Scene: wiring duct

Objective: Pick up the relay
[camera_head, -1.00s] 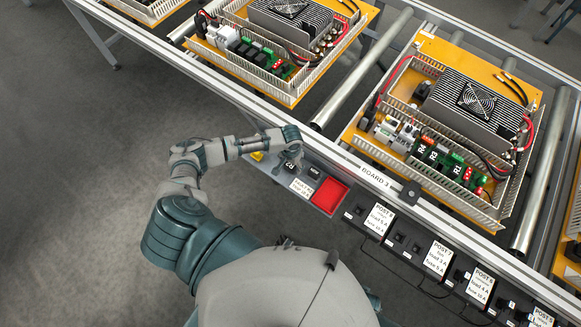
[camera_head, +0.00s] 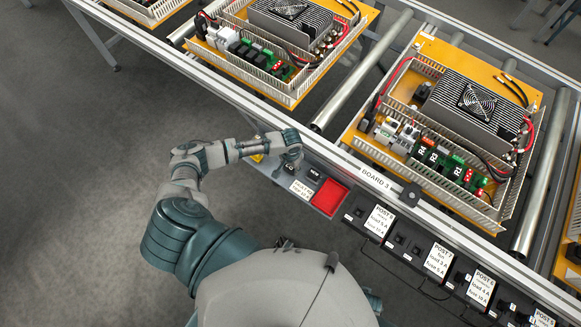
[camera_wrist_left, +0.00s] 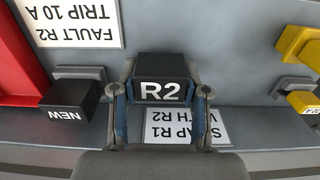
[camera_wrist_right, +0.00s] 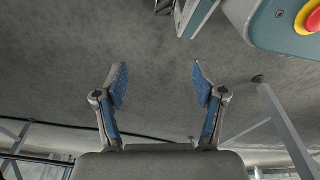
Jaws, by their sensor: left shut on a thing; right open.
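The relay is a small black block marked R2 (camera_wrist_left: 163,91). In the left wrist view it sits between the fingers of my left gripper (camera_wrist_left: 160,100), which is shut on its sides. In the head view my left gripper (camera_head: 290,157) is at the grey ledge by the front rail, and the relay there is small and partly covered. A second black block marked NEW (camera_wrist_left: 68,108) sits beside it, left in the left wrist view. My right gripper (camera_wrist_right: 160,85) is open and empty, with grey floor behind it.
A red tray (camera_head: 329,196) lies right of the relays on the ledge. Yellow parts (camera_wrist_left: 300,45) stand at the other side. A white label (camera_wrist_left: 180,126) lies close by the relay. Board 3 (camera_head: 357,137) with its wiring duct lies beyond the rail.

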